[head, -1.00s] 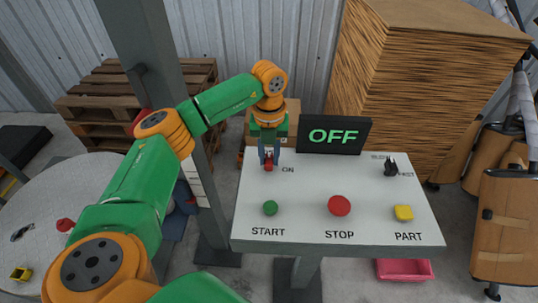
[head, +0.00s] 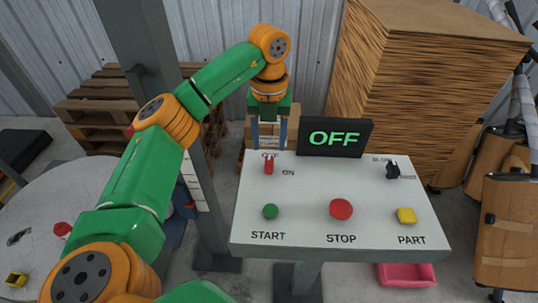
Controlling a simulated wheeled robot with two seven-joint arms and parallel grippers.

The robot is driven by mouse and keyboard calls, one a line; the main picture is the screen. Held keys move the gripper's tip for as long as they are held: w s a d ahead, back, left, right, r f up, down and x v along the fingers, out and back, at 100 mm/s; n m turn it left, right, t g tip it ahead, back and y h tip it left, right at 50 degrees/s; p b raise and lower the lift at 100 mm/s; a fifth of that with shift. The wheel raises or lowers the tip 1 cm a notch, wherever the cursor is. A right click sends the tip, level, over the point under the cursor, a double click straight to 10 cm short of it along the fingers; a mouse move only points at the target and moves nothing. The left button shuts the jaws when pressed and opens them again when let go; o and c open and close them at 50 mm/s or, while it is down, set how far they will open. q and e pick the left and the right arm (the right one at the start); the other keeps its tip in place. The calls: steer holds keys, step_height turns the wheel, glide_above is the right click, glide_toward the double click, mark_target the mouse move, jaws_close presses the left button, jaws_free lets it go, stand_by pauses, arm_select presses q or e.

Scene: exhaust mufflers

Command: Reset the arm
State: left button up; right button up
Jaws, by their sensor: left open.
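My left arm, green and orange, comes in from the left. Its gripper (head: 268,137) is open and empty, pointing down behind and above the red switch (head: 268,165) at the panel's back left. The fingers are apart from the switch, which stands between the labels OFF and ON and appears tilted toward OFF. The white control panel (head: 330,185) also bears a green START button (head: 270,211), a red STOP button (head: 341,209), a yellow PART button (head: 406,216) and a black switch (head: 392,171). The display (head: 335,138) reads OFF in green. My right gripper is not in view.
A tall cardboard stack (head: 425,85) stands behind the panel on the right. A grey post (head: 165,60) rises beside my left arm. Wooden pallets (head: 95,110) lie at the back left. A round grey table (head: 60,205) is at the left, and a pink bin (head: 407,275) is below the panel.

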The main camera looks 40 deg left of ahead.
arm_select(q)
steer(key=shift+r, duration=0.45)
